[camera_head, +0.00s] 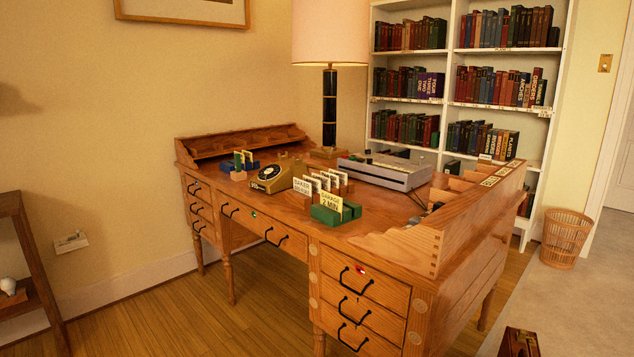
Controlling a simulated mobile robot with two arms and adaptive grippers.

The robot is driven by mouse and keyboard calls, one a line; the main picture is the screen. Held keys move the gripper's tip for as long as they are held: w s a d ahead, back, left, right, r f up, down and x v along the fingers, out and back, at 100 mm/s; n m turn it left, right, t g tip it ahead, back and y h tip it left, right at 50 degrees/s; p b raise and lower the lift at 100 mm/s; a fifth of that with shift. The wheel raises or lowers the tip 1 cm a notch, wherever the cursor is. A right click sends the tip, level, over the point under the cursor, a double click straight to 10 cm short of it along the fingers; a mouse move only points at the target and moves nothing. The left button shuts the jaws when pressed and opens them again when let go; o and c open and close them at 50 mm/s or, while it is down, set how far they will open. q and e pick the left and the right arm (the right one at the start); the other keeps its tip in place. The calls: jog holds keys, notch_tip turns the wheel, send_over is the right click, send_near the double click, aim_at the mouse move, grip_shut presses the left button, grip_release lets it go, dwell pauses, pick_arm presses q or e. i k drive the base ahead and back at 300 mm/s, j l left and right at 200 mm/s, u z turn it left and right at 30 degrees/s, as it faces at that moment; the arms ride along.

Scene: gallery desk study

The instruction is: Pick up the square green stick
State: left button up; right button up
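A small green upright piece (238,162) stands at the back left of the wooden desk (215,192), beside blue and yellow pieces. A low green block (327,216) sits near the desk's front edge and holds a yellow sign reading "GARAGE 2 MIN" (331,202). I cannot tell which of these, if either, is the square green stick. Neither of my grippers is in view.
A rotary phone (270,179), a lamp (330,105), several upright cards (304,187) and a grey machine (385,171) stand on the desk. Raised wooden dividers (440,225) line its right side. A bookshelf (448,100) stands behind.

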aim_at(236, 160)
jog(key=i+j+u, duration=0.25)
jog(key=i, duration=0.7)
jog(key=i+l+u, duration=0.25)
jog(key=i, duration=0.7)
jog(key=j, duration=0.1)
